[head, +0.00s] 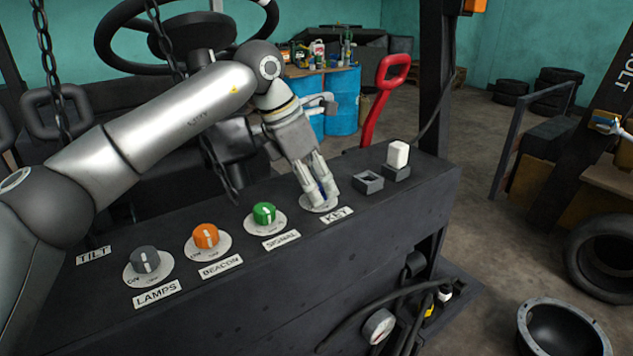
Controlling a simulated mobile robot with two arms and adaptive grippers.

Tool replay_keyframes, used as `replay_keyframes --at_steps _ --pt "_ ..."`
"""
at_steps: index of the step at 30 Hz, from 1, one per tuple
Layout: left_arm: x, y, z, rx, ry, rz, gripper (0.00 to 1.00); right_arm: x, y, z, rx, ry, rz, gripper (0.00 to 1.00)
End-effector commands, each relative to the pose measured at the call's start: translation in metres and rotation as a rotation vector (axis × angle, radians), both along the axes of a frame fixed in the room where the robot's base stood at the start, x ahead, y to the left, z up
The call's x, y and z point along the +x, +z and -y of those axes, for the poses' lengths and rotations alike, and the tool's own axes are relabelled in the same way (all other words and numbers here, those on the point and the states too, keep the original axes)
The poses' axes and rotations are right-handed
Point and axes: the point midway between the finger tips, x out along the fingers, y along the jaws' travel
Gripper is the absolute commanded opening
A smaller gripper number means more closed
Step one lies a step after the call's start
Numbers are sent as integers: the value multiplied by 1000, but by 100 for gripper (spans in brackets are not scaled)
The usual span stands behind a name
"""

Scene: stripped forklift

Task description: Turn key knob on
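The key knob (321,191) sits on a round pale plate above the KEY label (337,215) on the black control panel (290,255). Only a thin blue piece of the knob shows between the fingers, so which way it points cannot be made out. My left gripper (321,195) reaches down from above, with its two fingers on either side of the knob and close to it. The gap between the fingers is narrow, and whether they press on the knob is hard to see. My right gripper is not in view.
Grey lamps (145,260), orange beacon (205,236) and green signal (264,213) knobs stand left of the key knob. A white rocker (398,154) and a dark square socket (367,181) are at right. A red lever (384,95) and steering wheel (190,38) stand behind.

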Motion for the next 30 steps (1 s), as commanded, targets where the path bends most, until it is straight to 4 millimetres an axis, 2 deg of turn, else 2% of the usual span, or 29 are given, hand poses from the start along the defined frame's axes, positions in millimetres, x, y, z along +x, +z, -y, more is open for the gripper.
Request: replay_keyframes --at_steps 1,4,12,16,20,30 --pt "0 1 0 -1 2 2 42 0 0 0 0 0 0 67" --pt "0 1 0 -1 1 1 55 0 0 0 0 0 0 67" --pt "0 0 0 0 2 -1 55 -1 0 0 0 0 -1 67" --pt "-1 6 -2 0 2 0 55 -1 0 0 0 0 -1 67" --pt "-3 24 -9 -1 3 3 55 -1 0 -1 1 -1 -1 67" --pt "-12 89 -35 -1 4 2 55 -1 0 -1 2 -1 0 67"
